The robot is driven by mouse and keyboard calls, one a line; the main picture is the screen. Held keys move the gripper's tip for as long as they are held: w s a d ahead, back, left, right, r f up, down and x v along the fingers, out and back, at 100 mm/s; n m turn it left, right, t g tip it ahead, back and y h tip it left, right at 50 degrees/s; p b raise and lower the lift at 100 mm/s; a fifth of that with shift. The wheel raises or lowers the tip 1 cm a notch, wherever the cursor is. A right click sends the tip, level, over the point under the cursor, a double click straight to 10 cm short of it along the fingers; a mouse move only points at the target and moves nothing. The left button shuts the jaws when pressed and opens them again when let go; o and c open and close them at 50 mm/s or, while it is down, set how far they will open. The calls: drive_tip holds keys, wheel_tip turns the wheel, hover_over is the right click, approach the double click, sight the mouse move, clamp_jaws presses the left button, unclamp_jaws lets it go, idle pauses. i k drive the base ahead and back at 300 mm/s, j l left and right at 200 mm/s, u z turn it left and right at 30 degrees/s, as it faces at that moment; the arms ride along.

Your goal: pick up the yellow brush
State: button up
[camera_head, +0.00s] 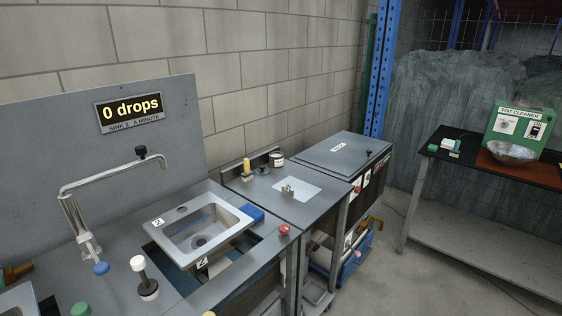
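A small upright yellow item (246,166) stands near the back left corner of the middle grey counter (305,209). It is the only clearly yellow loose object that I see and may be the yellow brush; it is too small to make out bristles. A white and black jar (277,159) stands to its right, apart from it. My gripper is not in this view.
A metal sink basin (200,236) with a blue block (252,212) at its right edge sits left of the counter. A small metal piece (288,190) lies on a white sheet mid-counter. Open floor (395,285) lies at right.

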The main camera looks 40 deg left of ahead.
sight(248, 174)
drive_tip(key=i+u, duration=0.1)
drive_tip(key=i, duration=0.7)
drive_tip(key=i+l+u, duration=0.15)
drive_tip(key=i, duration=0.7)
drive_tip(key=i+u, duration=0.5)
drive_tip(key=u, duration=0.2)
drive_tip(key=i+u, duration=0.5)
drive_tip(key=u, duration=0.25)
drive_tip(key=i+j+u, duration=0.1)
drive_tip(key=u, duration=0.35)
drive_tip(key=i+l+u, duration=0.1)
drive_tip(key=i+u, duration=0.15)
drive_tip(key=u, duration=0.15)
drive_tip(key=i+u, duration=0.15)
drive_tip(key=u, duration=0.25)
